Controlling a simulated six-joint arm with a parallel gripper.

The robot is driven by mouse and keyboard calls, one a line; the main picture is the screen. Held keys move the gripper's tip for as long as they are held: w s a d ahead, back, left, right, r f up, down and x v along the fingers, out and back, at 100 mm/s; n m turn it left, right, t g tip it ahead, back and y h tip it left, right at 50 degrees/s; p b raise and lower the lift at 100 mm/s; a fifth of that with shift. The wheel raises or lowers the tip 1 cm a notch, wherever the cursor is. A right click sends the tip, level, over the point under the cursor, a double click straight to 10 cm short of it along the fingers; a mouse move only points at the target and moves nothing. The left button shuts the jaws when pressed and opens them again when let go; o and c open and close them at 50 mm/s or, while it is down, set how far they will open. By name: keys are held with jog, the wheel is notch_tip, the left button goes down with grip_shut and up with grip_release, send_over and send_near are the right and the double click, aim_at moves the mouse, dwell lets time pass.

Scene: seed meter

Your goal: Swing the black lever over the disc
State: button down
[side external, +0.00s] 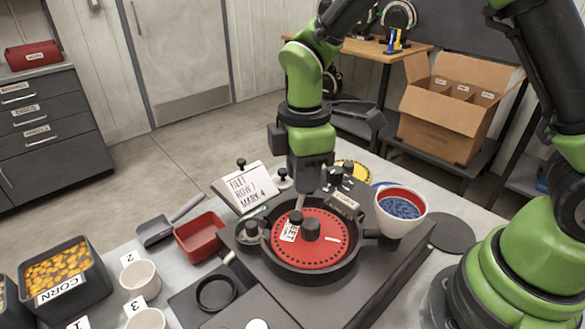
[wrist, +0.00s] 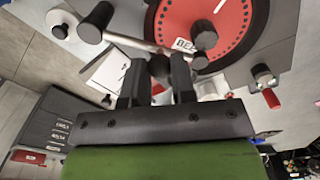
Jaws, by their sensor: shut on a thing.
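The red disc (side external: 335,255) lies in a round black housing, with a dark hub at its middle and a BEET label. It also shows at the top of the wrist view (wrist: 240,18). My gripper (side external: 303,190) points down at the disc's far rim. In the wrist view its two fingers (wrist: 159,75) stand around a small dark knob, which I take to be the black lever's (wrist: 160,66); the fingers hide much of it. A pale bar with a black knob at its left end runs just beyond the fingertips toward the disc.
A white bowl of blue seeds (side external: 402,211) stands right of the disc. A lettered card (side external: 246,187) stands behind it. A red tray (side external: 200,237), white cups (side external: 140,279) and a CORN bin (side external: 62,287) are at the left. Black knobs crowd the housing's rim.

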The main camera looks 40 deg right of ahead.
jog(key=shift+s+d+r+n, duration=0.1)
jog(key=shift+s+d+n, duration=0.3)
jog(key=shift+n, duration=0.6)
jog(key=shift+s, duration=0.1)
jog(key=c, duration=0.9)
grip_release()
jog(key=shift+c, duration=0.2)
notch_tip(320, 180, up, 10)
jog(key=s+d+r+m+t+y, duration=0.1)
jog(key=s+d+r+m+t, duration=0.1)
jog(key=s+m, duration=0.5)
jog(key=s+d+r+m+t+y, duration=0.1)
jog(key=s+d+r+m+t, duration=0.1)
jog(key=s+r+m+t, duration=0.2)
jog(key=s+m+t, duration=0.1)
jog(key=s+m, duration=0.2)
jog(key=m, duration=0.5)
jog(key=shift+s+d, duration=0.35)
jog(key=shift+d, duration=0.05)
